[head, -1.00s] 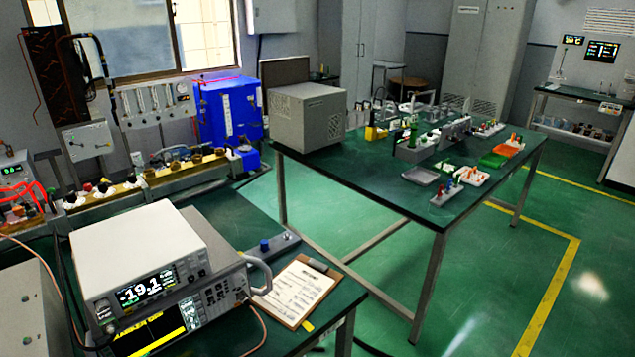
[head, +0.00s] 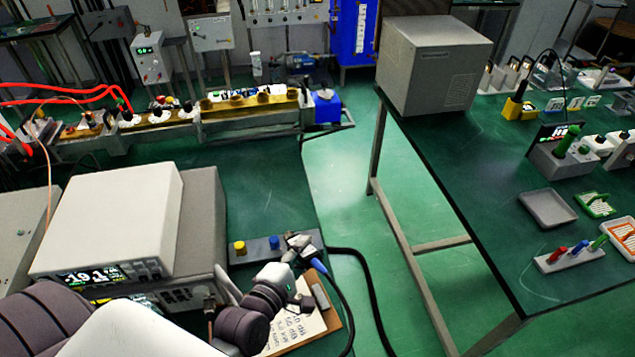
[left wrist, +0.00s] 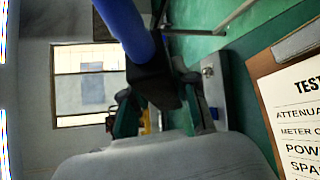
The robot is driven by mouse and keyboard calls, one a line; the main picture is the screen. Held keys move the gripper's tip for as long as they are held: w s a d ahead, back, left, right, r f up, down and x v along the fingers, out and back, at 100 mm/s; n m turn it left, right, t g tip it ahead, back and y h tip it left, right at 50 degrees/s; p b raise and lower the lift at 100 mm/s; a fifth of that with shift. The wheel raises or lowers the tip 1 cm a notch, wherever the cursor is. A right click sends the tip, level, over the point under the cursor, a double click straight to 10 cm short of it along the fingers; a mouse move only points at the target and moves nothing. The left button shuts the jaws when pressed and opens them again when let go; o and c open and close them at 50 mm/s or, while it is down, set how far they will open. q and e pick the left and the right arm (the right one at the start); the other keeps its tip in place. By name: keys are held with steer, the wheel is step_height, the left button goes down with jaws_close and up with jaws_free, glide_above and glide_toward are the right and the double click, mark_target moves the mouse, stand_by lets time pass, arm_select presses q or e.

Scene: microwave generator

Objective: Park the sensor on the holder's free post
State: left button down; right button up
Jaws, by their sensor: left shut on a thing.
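My left gripper (head: 300,246) is over the right end of the grey holder (head: 256,250), beside the clipboard. It is shut on the sensor, which shows in the left wrist view as a black block with a blue cylinder (left wrist: 125,28) between the fingers (left wrist: 158,108). In the head view a small blue part of the sensor (head: 318,265) shows by the gripper. A yellow-topped piece (head: 239,248) and a blue-topped piece (head: 274,242) stand on the holder. The gripper hides the holder's right end, so I cannot tell whether sensor and post touch. My right gripper is out of view.
A white meter (head: 110,215) on a grey instrument stands left of the holder. A clipboard (head: 318,322) lies in front, partly under my arm. A black cable (head: 372,290) loops down beside the bench edge. Another table (head: 450,160) stands to the right across a floor gap.

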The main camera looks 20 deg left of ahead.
arm_select(q)
steer(key=w+a+r+n+g+h+p, duration=0.2)
steer(key=w+a+n+g+h+p, duration=0.25)
steer(key=w+n+p, duration=0.65)
arm_select(e)
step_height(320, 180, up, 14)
steer(key=p, duration=0.1)
arm_select(q)
steer(key=shift+m+g+y, duration=0.25)
steer(key=shift+m+y, duration=0.1)
steer(key=shift+m, duration=0.15)
step_height(320, 180, down, 5)
steer(key=b, duration=0.6)
steer(key=shift+a, duration=0.1)
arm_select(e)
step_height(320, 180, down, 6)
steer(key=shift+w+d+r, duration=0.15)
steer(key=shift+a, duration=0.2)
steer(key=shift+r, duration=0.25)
arm_select(q)
steer(key=shift+p, duration=0.8)
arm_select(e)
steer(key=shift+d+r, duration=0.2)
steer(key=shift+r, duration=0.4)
arm_select(q)
steer(key=shift+p, duration=0.4)
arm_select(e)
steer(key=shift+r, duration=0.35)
